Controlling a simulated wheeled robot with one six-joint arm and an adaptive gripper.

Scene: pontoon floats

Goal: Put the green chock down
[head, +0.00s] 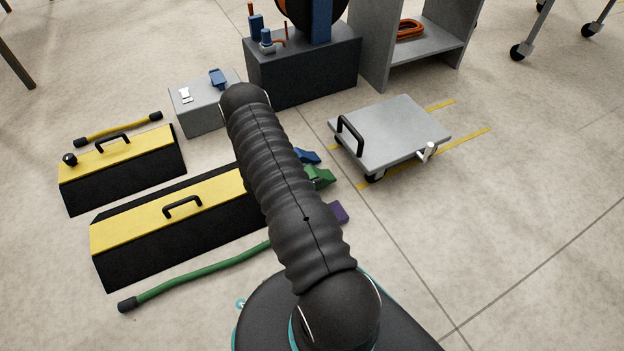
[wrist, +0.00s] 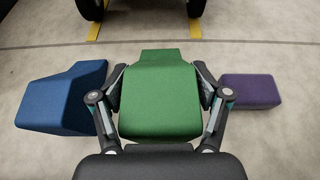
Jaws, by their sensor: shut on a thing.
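The green chock (wrist: 158,100) is between the two fingers of my gripper (wrist: 158,98) in the wrist view, and the fingers are shut on its sides. In the head view the green chock (head: 318,177) shows partly past my arm, which hides my gripper there. A blue chock (wrist: 62,98) lies on the floor to its left in the wrist view, and a purple chock (wrist: 250,91) lies to its right. I cannot tell whether the green chock touches the floor.
A grey platform cart (head: 392,135) stands on yellow floor lines beyond the chocks. Two black and yellow toolboxes (head: 120,165) (head: 165,215) and a green hose (head: 200,273) lie to the left. A grey box (head: 205,110) and a dark cabinet (head: 310,75) stand behind. Floor at right is clear.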

